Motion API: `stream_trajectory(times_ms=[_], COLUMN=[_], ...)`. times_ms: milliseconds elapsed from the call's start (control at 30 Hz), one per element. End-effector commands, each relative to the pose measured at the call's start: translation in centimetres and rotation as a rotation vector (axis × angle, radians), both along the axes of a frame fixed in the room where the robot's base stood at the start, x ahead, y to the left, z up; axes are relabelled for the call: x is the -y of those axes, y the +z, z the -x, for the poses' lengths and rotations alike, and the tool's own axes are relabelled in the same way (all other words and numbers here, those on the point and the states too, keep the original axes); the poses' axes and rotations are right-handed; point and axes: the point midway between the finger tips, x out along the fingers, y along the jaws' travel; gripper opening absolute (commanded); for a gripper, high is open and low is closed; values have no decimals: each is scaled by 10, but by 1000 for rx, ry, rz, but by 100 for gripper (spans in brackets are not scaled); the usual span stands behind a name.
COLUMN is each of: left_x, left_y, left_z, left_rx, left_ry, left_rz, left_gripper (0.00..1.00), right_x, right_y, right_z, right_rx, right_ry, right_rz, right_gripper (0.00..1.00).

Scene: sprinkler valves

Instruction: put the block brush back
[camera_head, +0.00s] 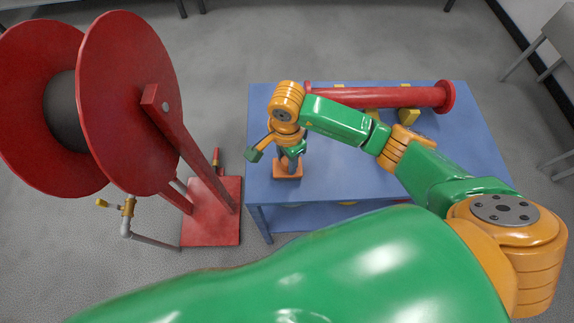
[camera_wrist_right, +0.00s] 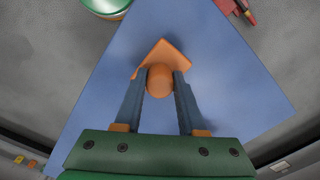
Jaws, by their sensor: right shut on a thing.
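The block brush, an orange flat block with a round knob on top, shows at the left part of the blue table (camera_head: 470,150) in the head view. Its block (camera_head: 287,171) is below my right gripper (camera_head: 290,157). In the right wrist view the two blue-grey fingers of the right gripper (camera_wrist_right: 159,82) are shut on the orange knob, one on each side. The flat block (camera_wrist_right: 171,54) shows beyond them over the blue surface. I cannot tell whether the block touches the table or hangs just above it. My left gripper is not in view.
A red flanged pipe (camera_head: 375,97) lies along the table's back on yellow supports. A big red reel (camera_head: 130,100) stands left of the table, with a yellow-handled valve (camera_head: 127,206) below it. The table's front left is clear. Grey chairs (camera_head: 555,50) stand at the right.

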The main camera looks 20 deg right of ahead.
Motion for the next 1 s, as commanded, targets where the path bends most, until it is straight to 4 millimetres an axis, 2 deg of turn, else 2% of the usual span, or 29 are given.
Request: stream_trajectory(times_ms=[33, 200, 333, 367, 433, 467, 700, 833, 1000], left_x=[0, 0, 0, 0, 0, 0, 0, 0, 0], left_y=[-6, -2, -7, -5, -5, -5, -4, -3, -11], left_z=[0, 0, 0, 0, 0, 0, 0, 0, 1], left_rx=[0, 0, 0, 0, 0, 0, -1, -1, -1], left_ry=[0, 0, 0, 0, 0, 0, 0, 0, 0], left_rz=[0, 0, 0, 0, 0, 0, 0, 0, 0], left_gripper=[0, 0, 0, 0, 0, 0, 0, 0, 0], right_x=[0, 0, 0, 0, 0, 0, 0, 0, 0], right_y=[-8, -4, -8, -6, -6, -6, -6, 1, 37], right_z=[0, 0, 0, 0, 0, 0, 0, -1, -2], right_rx=[-2, 1, 1, 1, 1, 1, 1, 4, 9], right_ry=[-1, -1, 0, 0, 0, 0, 0, 0, 2], right_rz=[-2, 0, 0, 0, 0, 0, 0, -1, -2], right_gripper=[0, 0, 0, 47, 66, 69, 69, 69, 69])
